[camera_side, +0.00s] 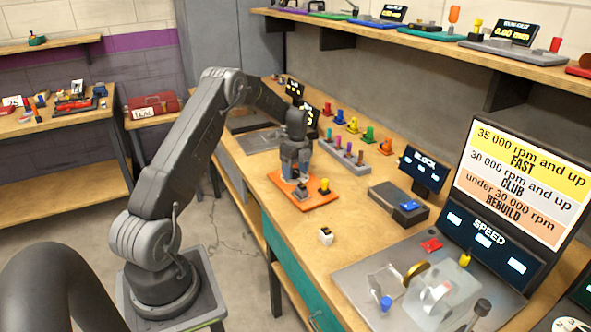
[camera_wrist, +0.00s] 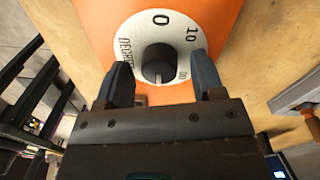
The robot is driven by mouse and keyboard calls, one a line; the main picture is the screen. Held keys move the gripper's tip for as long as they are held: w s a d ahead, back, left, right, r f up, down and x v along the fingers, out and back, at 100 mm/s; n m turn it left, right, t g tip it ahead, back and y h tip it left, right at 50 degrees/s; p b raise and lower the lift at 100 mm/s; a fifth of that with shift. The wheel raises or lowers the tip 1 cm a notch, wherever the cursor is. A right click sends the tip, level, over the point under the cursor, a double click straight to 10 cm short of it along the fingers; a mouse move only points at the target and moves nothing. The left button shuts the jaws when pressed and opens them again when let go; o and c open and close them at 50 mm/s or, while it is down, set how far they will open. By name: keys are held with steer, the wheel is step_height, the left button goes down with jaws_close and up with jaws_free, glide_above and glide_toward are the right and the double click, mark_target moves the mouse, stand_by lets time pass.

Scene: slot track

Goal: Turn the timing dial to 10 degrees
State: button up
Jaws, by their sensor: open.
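The timing dial (camera_wrist: 128,30) is a white ring marked 0, 10 and a partly hidden number, with "DEGREES" lettering cut off by a finger. A dark grey round knob (camera_wrist: 158,58) sits in its middle. A small pale mark on the knob seems to point toward the bottom of the wrist view, away from the 0. My gripper (camera_wrist: 162,72) is open, with its blue-grey fingers on either side of the knob; contact cannot be told. In the side view my gripper (camera_side: 294,172) is low over the orange plate (camera_side: 326,194) and hides most of the dial.
A grey block unit (camera_side: 398,203) stands to the right. Bare bench lies between.

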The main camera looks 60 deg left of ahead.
steer(key=c, duration=0.9)
steer(key=n, duration=0.5)
steer(key=shift+a+n, duration=0.1)
steer(key=shift+n, duration=0.2)
steer(key=n, duration=0.6)
steer(key=shift+t, duration=0.3)
steer(key=n, duration=0.7)
steer(key=shift+a+n+t+h, duration=0.1)
steer(key=shift+n+t+h, duration=0.2)
steer(key=n, duration=0.3)
steer(key=shift+n, duration=0.3)
steer(key=shift+r+n, duration=0.1)
steer(key=shift+n, duration=1.8)
